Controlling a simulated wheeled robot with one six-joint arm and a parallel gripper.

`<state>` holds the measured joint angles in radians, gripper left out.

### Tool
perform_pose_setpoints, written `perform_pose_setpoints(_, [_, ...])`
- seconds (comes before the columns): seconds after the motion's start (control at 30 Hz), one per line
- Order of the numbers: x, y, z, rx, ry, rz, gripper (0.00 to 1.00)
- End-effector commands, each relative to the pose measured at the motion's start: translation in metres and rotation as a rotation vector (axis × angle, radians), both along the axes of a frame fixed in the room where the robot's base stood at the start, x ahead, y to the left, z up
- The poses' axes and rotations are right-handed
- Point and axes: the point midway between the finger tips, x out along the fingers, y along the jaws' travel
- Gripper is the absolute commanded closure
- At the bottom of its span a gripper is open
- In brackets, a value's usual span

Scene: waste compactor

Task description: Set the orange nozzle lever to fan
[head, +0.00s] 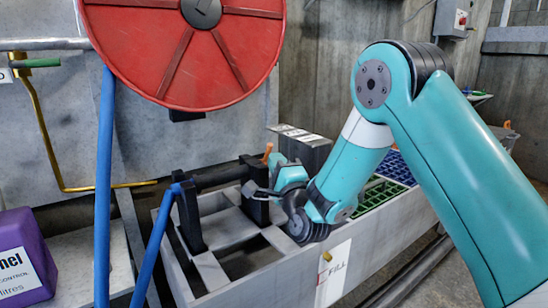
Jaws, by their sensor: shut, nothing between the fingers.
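The orange nozzle lever (267,153) is a small peg that stands up, slightly tilted, near the right end of the black nozzle (215,178). The nozzle lies across black supports on a grey trough. My gripper (256,190) is shut and empty, just below and in front of the lever, close to the nozzle's right end. I cannot tell whether it touches the nozzle or lever. The lever's base is partly hidden behind my wrist, and any setting marks are not readable.
A blue hose (104,200) hangs from a red reel (190,45) and another blue length meets the nozzle's left end. Green and blue grates (375,198) lie to the right. A purple container (25,255) stands at left.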

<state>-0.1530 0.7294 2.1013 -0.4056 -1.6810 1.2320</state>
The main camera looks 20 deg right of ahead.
Motion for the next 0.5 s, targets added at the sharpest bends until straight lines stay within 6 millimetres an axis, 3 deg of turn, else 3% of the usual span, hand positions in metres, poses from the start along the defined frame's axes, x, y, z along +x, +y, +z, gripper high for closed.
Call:
perform_pose_setpoints(0.2, [0.015, 0.002, 0.007, 0.001, 0.000, -0.001, 1.00])
perform_pose_setpoints(0.5, [0.016, 0.002, 0.007, 0.000, 0.001, 0.000, 1.00])
